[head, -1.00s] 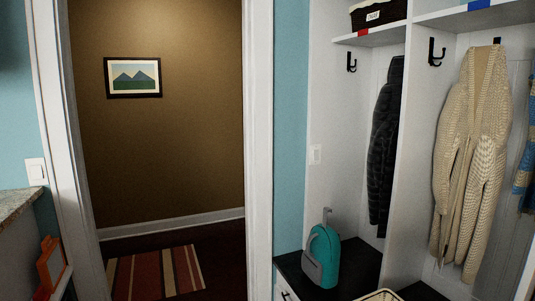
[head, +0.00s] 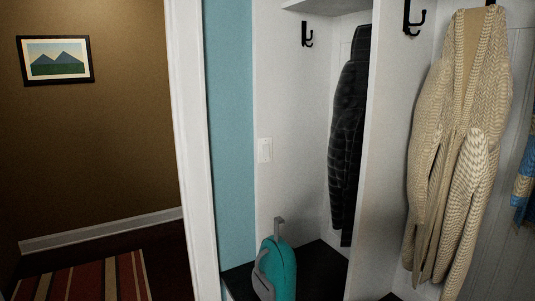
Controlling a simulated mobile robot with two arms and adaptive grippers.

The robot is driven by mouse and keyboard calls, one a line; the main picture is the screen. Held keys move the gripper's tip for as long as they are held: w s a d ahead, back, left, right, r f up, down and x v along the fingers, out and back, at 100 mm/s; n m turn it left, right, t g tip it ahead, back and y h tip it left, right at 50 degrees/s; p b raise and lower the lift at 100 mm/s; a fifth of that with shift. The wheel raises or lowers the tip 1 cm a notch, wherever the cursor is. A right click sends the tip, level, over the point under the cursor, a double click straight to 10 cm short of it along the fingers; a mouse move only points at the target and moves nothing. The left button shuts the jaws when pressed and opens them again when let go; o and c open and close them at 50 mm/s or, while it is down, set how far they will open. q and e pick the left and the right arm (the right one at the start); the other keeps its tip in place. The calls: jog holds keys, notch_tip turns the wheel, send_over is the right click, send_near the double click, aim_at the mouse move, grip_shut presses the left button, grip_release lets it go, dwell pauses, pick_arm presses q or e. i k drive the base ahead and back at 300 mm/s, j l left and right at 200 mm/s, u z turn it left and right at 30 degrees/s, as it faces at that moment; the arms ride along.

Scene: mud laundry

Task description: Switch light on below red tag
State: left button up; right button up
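Neither of my grippers is in view.
A black puffer jacket (head: 347,135) and a beige cardigan (head: 455,150) hang on the right. A doorway with a striped rug (head: 85,277) is on the left.

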aim_at(266, 147)
jog(key=z, duration=0.45)
jog(key=i+j+z, duration=0.6)
jog(key=j, duration=0.15)
jog(key=i+j+z, duration=0.25)
jog(key=j, duration=0.2)
jog(key=i+j, duration=0.15)
jog(key=j, duration=0.2)
jog(key=i+j, duration=0.15)
jog(key=j, duration=0.2)
jog(key=i+j, duration=0.15)
jog(key=j, duration=0.2)
jog(key=l+z, duration=0.05)
